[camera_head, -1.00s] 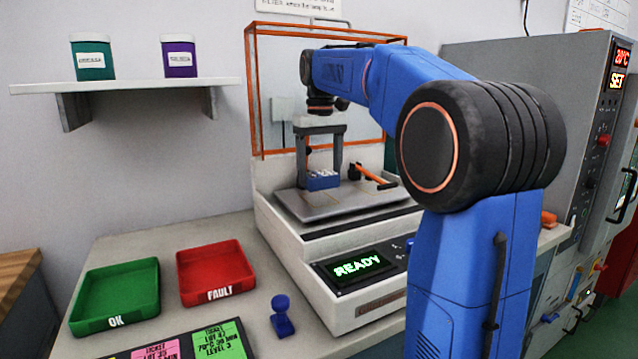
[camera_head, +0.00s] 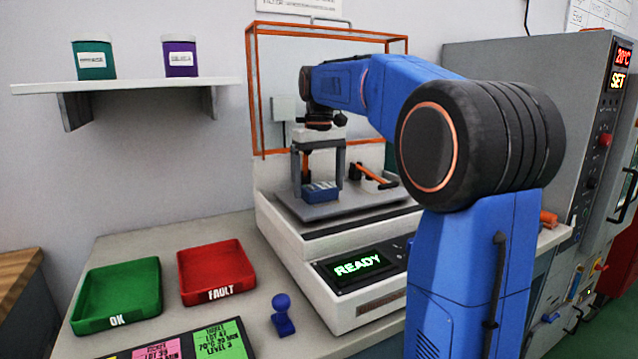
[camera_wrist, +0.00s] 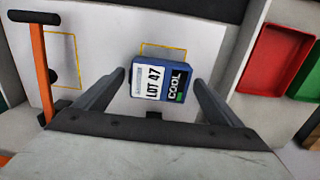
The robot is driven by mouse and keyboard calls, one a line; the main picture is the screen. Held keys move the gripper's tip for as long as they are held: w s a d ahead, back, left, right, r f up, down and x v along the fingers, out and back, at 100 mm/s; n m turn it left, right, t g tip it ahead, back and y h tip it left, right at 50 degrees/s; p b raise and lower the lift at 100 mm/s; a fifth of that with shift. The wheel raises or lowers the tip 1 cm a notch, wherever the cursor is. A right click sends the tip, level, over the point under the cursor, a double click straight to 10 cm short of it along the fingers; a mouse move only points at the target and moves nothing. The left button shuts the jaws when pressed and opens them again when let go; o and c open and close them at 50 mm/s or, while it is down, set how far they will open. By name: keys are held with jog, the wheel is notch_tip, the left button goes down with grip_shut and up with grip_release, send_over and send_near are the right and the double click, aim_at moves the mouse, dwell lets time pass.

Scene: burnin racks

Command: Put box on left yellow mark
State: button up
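The box (camera_wrist: 160,78) is blue, with a white "LOT 47" label and a black "COOL" panel. In the wrist view one yellow mark (camera_wrist: 185,50) shows partly behind the box, which hides the rest. The other yellow mark (camera_wrist: 76,60) is bare, to the left there.
An orange-handled lever (camera_head: 372,173) stands on the plate right of the box. An orange-framed guard (camera_head: 252,90) rises behind. The machine's display (camera_head: 358,265) reads READY.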

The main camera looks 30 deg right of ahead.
aim_at(319, 186)
jog(key=shift+r, duration=0.1)
notch_tip(319, 186, up, 12)
dwell(0.7)
jog(key=shift+s, duration=0.15)
dwell(0.4)
